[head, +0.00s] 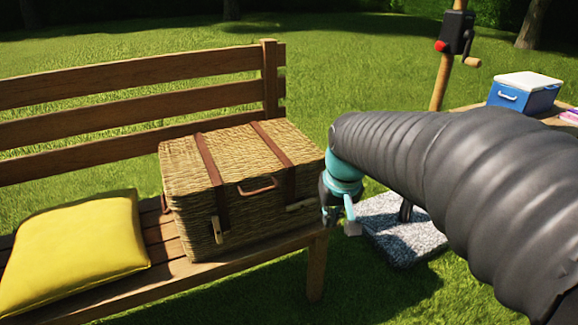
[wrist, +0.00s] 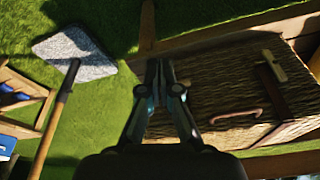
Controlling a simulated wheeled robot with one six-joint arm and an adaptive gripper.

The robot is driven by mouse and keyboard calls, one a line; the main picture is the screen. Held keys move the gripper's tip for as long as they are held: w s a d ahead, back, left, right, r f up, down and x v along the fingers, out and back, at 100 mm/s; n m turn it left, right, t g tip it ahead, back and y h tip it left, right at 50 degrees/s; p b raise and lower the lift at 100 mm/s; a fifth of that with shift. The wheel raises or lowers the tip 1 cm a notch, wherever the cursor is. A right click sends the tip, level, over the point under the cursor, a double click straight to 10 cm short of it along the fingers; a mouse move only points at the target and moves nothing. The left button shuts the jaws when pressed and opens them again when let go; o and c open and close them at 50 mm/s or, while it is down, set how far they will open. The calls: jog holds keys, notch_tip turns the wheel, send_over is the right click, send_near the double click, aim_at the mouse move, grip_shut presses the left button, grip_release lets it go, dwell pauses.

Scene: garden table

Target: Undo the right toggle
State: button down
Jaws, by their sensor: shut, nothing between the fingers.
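A wicker basket (head: 250,222) with a closed lid stands on the bench. The right toggle (head: 300,204), a pale wooden bar, lies nearly level at the lower end of the right strap (head: 289,184) on the basket's front. The left toggle (head: 217,229) stands upright by the left strap; it also shows in the wrist view (wrist: 273,65). My gripper (head: 330,209) is at the basket's front right corner, just right of the right toggle. Its fingers (wrist: 160,66) are shut and empty.
A leather handle (head: 258,188) sticks out between the straps. A yellow cushion (head: 75,243) lies left on the wooden bench (head: 180,279). A speckled parasol base (head: 392,228) with a pole stands right. A blue cooler (head: 520,97) is farther back.

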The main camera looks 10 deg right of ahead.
jog(key=n, duration=0.1)
send_near(309, 200)
jog(key=s+d+r, duration=0.1)
jog(key=s+r, duration=0.2)
jog(key=s, duration=0.1)
jog(key=w+r, duration=0.1)
jog(key=w+r+n, duration=0.2)
jog(key=r, duration=0.1)
jog(key=shift+a+y+p, duration=0.15)
jog(key=shift+y+p, duration=0.15)
jog(key=shift+p, duration=0.1)
jog(key=shift+f, duration=0.1)
jog(key=x, duration=1.2)
jog(key=shift+s+f, duration=0.15)
jog(key=shift+f, duration=0.8)
